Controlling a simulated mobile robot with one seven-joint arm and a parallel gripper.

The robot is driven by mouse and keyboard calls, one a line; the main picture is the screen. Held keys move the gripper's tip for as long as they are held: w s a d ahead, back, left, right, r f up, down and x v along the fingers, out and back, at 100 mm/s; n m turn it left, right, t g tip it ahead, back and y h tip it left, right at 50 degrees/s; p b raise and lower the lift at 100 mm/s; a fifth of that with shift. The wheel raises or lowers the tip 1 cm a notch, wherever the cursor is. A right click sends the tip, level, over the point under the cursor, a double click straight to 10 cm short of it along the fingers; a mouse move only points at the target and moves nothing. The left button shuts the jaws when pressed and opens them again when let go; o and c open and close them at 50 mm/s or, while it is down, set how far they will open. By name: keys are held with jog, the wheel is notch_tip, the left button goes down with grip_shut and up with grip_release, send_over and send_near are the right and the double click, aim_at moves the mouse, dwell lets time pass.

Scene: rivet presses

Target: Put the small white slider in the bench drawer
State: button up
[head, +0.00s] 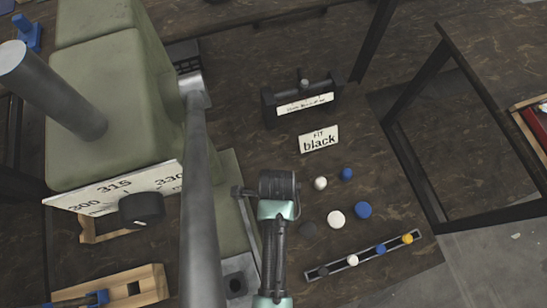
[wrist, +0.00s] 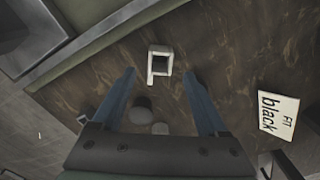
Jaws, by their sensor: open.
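A small white square frame with a dark opening (wrist: 160,55), most likely the white slider, lies on the dark bench in the wrist view, beside the green press base. My gripper (wrist: 158,75) is open above the bench. Its two blue fingers are spread, and the frame appears between and just past their tips, with nothing held. In the head view my gripper (head: 265,192) is just right of the press base. The frame does not show there, probably hidden by my arm. I cannot clearly make out the bench drawer.
The green press (head: 110,110) stands close at left. A "FIT black" sign (head: 319,139) lies ahead, with a dark labelled box (head: 303,100) beyond. Several round white, blue and dark pieces lie right of my gripper, near a rail (head: 365,256) of coloured knobs.

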jog(key=f, duration=0.1)
jog(key=f+b, duration=0.1)
jog(key=f, duration=0.2)
jog(key=shift+a+f, duration=0.2)
jog(key=shift+a, duration=0.05)
grip_shut()
